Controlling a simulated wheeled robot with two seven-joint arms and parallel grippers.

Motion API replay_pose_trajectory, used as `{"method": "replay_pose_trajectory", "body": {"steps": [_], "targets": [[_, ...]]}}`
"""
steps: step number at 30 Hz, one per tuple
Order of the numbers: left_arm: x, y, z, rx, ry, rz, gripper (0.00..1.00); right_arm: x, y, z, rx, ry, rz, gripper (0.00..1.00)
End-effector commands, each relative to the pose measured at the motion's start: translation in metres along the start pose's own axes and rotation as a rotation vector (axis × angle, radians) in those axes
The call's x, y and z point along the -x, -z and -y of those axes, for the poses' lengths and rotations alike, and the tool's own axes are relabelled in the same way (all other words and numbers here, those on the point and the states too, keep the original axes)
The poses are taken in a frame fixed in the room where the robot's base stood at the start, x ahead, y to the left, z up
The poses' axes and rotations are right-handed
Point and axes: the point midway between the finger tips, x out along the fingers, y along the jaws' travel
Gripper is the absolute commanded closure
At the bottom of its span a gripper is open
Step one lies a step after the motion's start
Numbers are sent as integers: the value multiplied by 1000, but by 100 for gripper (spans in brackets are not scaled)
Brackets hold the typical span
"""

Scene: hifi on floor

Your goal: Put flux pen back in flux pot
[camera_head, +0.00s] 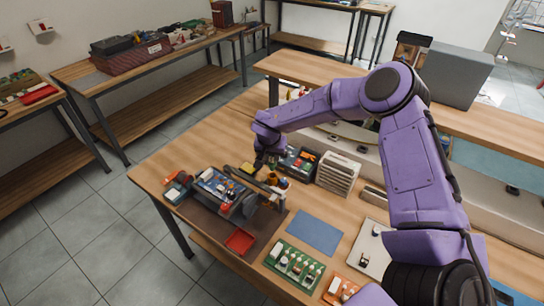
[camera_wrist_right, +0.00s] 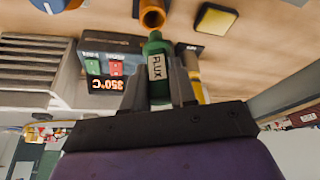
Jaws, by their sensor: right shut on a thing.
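My right gripper (camera_head: 266,160) reaches over the far part of the workbench from the right, fingers pointing down. In the right wrist view the gripper (camera_wrist_right: 160,85) is shut on the green flux pen (camera_wrist_right: 157,48), with its white FLUX label facing the camera. The pen's free end points at an orange-brown pot (camera_wrist_right: 152,13), seemingly the flux pot, with a dark round mouth. The pen end appears very close to the pot; whether they touch I cannot tell. In the head view the pot (camera_head: 271,178) stands just below the gripper. My left gripper is not in view.
A soldering station (camera_wrist_right: 108,75) showing 350°C and a yellow sponge (camera_wrist_right: 215,20) are close to the pot. A white slatted box (camera_head: 338,173) stands right of the gripper. Bare wood shows behind.

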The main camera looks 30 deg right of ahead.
Motion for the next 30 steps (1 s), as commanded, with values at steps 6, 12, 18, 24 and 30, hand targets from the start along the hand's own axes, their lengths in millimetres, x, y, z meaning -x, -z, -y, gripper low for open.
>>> {"method": "replay_pose_trajectory", "body": {"steps": [6, 12, 18, 24, 30], "targets": [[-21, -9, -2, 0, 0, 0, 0, -19, -8, 0, 0, 0, 1, 98], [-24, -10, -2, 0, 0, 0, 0, -34, -14, -1, 1, -2, 2, 98], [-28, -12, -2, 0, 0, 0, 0, -46, -18, 0, 0, 0, 0, 98], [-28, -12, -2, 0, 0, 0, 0, -47, -19, 0, 0, 0, 0, 98], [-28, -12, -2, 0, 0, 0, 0, -47, -19, 0, 0, 0, 0, 44]]}}
